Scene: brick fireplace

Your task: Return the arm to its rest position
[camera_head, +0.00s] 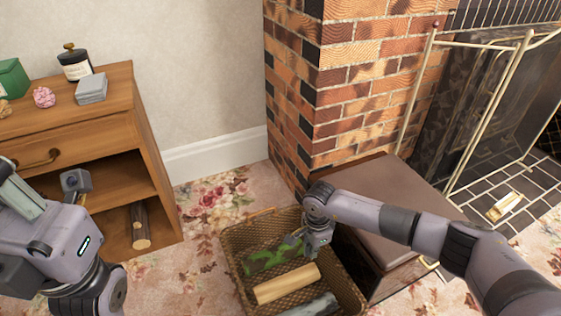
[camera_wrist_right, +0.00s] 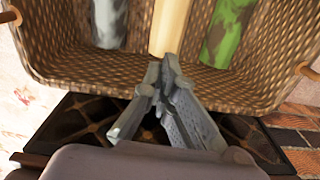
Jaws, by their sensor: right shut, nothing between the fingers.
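My right arm reaches in from the right in the head view. Its gripper (camera_head: 296,243) is over the back right part of a wicker basket (camera_head: 237,246). In the right wrist view the gripper (camera_wrist_right: 167,62) is shut and empty, with its fingertips meeting near a pale log. The basket (camera_wrist_right: 130,72) holds a green log (camera_head: 272,257), a pale wooden log (camera_head: 287,283) and a grey log (camera_head: 314,307). My left arm (camera_head: 50,240) is at the left, in front of the cabinet; its fingers are not in view.
A wooden cabinet (camera_head: 70,125) at the left bears a jar (camera_head: 75,65), a grey box (camera_head: 91,88) and a pink item (camera_head: 44,97). A log (camera_head: 139,226) lies on its lower shelf. A brown chest (camera_head: 395,195) stands close right of the basket, by the brick fireplace (camera_head: 340,90).

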